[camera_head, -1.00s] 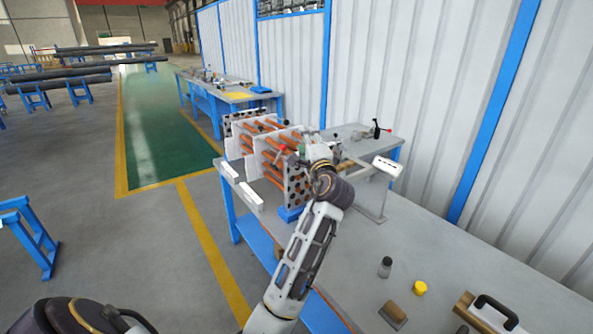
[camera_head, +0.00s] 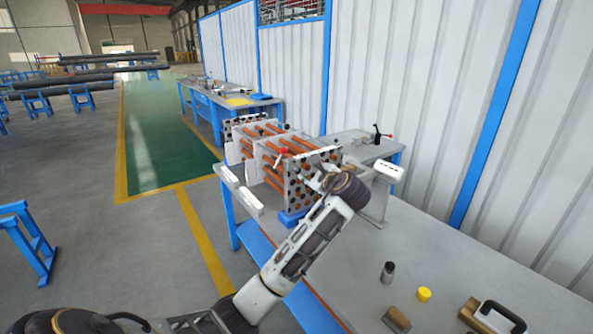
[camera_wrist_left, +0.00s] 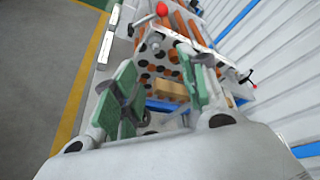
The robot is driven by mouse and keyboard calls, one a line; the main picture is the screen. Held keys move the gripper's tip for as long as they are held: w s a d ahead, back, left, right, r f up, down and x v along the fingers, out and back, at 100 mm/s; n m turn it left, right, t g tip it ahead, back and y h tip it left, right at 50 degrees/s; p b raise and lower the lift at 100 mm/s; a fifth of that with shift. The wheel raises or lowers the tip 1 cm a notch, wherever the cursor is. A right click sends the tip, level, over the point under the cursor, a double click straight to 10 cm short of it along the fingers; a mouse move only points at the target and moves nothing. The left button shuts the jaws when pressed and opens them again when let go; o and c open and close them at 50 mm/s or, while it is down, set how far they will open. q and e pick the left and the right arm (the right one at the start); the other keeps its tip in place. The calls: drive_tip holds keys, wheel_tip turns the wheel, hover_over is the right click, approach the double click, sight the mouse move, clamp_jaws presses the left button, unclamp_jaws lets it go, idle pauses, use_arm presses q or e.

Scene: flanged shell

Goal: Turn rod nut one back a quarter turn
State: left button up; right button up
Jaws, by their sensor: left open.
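The tube bundle stands on the workbench, with orange tubes (camera_head: 266,155) running through white plates and a near plate full of dark holes (camera_head: 296,188). My left gripper (camera_head: 320,178) is in front of that near plate, at its right side. The right gripper is not in view.
A red-knobbed lever (camera_head: 283,152) stands by the bundle. A white bracket (camera_head: 388,170) stands right of the gripper. A dark-capped bottle (camera_head: 387,272), a yellow cap (camera_head: 424,294) and a black-handled block (camera_head: 497,316) lie nearer on the bench (camera_head: 450,255). The middle of the bench is clear.

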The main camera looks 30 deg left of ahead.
sight(295, 168)
use_arm(q)
drive_tip(key=shift+s+f+m, duration=0.15)
drive_tip(key=shift+s+m, duration=0.1)
drive_tip(key=shift+m, duration=0.35)
drive_tip(key=shift+a, duration=0.15)
drive_tip(key=x, duration=1.2)
drive_tip(key=shift+f+b, duration=0.1)
drive_tip(key=shift+b, duration=0.2)
drive_tip(key=shift+x, duration=0.85)
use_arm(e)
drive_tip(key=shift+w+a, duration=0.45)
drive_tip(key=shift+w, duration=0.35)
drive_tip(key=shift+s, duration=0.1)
